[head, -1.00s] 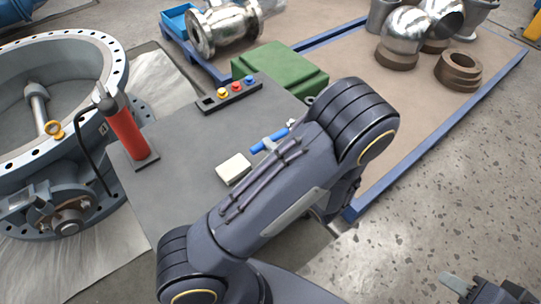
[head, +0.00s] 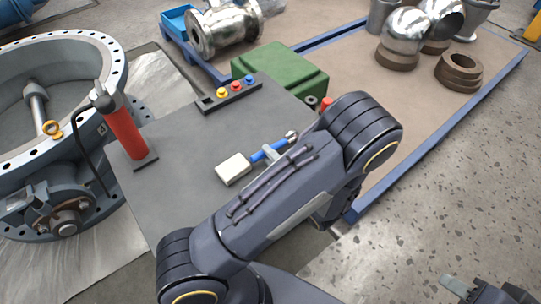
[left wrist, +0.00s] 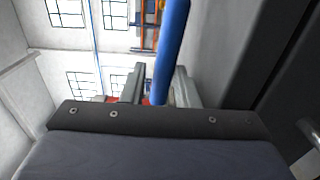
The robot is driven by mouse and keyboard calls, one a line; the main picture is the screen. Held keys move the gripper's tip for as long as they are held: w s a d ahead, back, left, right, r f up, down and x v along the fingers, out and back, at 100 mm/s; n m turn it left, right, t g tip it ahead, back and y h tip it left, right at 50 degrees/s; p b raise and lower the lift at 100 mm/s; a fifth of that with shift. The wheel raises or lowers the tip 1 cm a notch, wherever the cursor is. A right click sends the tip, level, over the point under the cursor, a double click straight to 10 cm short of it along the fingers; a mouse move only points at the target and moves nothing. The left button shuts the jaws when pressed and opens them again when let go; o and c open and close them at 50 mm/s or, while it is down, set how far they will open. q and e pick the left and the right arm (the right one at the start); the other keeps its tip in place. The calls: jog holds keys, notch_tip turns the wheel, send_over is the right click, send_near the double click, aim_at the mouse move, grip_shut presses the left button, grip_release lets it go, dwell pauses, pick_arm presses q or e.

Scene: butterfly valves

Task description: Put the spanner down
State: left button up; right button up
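The spanner has a blue handle (head: 258,156) and a silver head (head: 291,136). In the head view it lies at or just above the grey bench top, beside the white block. My left gripper (head: 268,152) is at the handle, largely hidden by my own arm. In the left wrist view the blue handle (left wrist: 172,45) passes between the two fingers of my left gripper (left wrist: 157,92). A gap shows between the left finger and the handle, so the fingers look open around it. My right gripper (head: 462,287) is partly in view at the bottom right; its opening is unclear.
On the bench (head: 185,190) are a white block (head: 233,169), a red cylinder (head: 124,130) and a button strip (head: 230,95). A green case (head: 280,70) stands behind. A large valve (head: 60,130) is at left. Bare bench lies left of the block.

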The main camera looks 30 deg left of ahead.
pick_arm(q)
jog(key=shift+o, duration=1.1)
jog(key=shift+r, duration=0.1)
jog(key=shift+r, duration=0.35)
jog(key=p+v, duration=0.1)
jog(key=v, duration=1.1)
jog(key=shift+r, duration=0.15)
